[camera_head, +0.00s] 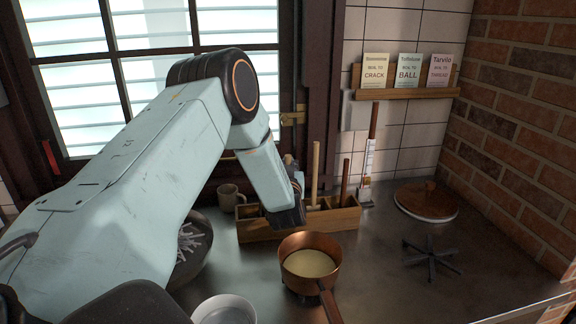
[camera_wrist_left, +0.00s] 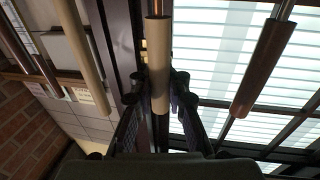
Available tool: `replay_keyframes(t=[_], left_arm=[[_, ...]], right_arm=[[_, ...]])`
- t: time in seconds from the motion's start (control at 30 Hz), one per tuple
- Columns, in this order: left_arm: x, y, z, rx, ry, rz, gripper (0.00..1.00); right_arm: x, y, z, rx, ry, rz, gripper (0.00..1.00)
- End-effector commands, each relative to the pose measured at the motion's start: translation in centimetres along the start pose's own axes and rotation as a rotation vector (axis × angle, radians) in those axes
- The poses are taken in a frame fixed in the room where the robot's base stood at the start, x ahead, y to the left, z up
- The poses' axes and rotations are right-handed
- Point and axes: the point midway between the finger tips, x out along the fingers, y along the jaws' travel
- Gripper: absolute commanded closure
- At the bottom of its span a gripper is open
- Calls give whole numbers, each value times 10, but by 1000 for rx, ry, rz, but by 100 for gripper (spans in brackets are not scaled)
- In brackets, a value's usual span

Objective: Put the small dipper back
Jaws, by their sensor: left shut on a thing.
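My left gripper (camera_head: 290,212) is low over the left part of the wooden holder (camera_head: 285,231), seen from behind my arm. In the left wrist view, the gripper (camera_wrist_left: 158,92) is shut around a pale, upright handle (camera_wrist_left: 158,50), which I take to be the small dipper's. Its lower end is hidden, so I cannot tell whether it rests in a compartment. In the holder, a tall pale handle (camera_head: 316,172) and a dark brown handle (camera_head: 345,182) stand to the right of the gripper. My right gripper is not in view.
A copper pan (camera_head: 288,247) with pale liquid stands in front of the holder. A white bowl (camera_head: 224,311), a dark bowl (camera_head: 189,262) and a mug (camera_head: 229,194) are nearby. A black trivet (camera_head: 431,258) and a copper lid (camera_head: 426,203) lie right, with clear counter between.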

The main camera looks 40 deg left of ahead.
Motion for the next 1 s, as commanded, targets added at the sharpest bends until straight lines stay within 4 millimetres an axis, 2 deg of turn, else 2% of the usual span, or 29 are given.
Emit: replay_keyframes(t=[0.03,0.07,0.4,0.77,0.87,1.0], left_arm=[[0,0,-1,0,1,0,100],[0,0,0,0,0,0,87],[0,0,0,0,-1,0,60],[-5,0,0,0,-3,1,60],[-16,0,1,0,-4,1,60],[-40,1,1,0,-5,3,60]], right_arm=[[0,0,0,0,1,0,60],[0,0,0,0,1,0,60],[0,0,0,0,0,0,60],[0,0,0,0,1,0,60],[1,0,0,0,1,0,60],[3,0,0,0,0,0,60]])
